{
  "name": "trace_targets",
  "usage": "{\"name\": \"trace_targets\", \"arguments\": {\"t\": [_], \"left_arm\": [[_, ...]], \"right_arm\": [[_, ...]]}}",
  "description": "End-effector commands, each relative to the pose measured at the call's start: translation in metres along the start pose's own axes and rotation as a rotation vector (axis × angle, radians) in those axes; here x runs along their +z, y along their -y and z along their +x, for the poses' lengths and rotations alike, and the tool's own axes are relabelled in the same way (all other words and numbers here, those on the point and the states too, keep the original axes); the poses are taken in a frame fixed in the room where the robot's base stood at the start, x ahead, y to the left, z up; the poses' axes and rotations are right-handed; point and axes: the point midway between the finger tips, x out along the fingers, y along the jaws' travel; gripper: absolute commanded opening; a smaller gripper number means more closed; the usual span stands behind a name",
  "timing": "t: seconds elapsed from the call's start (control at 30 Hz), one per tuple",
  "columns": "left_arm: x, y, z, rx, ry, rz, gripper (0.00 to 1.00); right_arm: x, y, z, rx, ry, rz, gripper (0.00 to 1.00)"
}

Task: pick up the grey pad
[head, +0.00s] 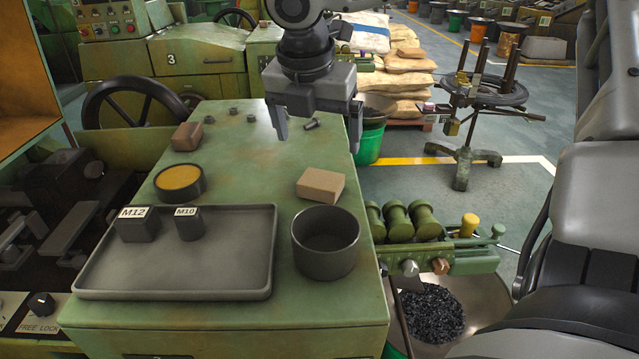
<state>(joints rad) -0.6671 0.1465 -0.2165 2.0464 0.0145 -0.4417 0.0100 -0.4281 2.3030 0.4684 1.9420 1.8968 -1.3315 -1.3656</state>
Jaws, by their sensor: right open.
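No flat grey pad can be told for certain in the head view. Two block-shaped pieces lie on the green machine top (235,170): a brown one (187,136) at the back left and a tan one (320,185) near the right edge. My right gripper (318,136) is open and empty, pointing down above the back right of the top. It is behind the tan block in the picture, apart from it. My left gripper is not in view.
A grey tray (185,284) holds dark blocks marked M12 (138,228) and M10 (188,227). A dark round bowl (326,245) stands right of it, a yellow-filled tin (180,181) behind it. Small bolts (311,124) lie at the back. The middle is clear.

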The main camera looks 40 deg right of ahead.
Motion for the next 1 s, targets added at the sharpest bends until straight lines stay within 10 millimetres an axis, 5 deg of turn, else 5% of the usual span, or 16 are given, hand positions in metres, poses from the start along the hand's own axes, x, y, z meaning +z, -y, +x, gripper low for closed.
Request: {"name": "trace_targets", "arguments": {"t": [0.2,0.47,0.7,1.0], "left_arm": [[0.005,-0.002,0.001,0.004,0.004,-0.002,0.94],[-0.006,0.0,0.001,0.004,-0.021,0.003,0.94],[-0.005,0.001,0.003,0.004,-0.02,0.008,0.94],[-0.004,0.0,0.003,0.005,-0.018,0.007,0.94]], "right_arm": [[0.0,0.0,0.041,-0.003,-0.001,0.001,0.94],[0.0,0.0,0.06,-0.002,-0.001,0.0,0.94],[-0.001,-0.001,0.095,-0.003,-0.001,0.0,0.94],[-0.001,-0.002,0.104,0.001,0.001,0.0,0.94]]}}
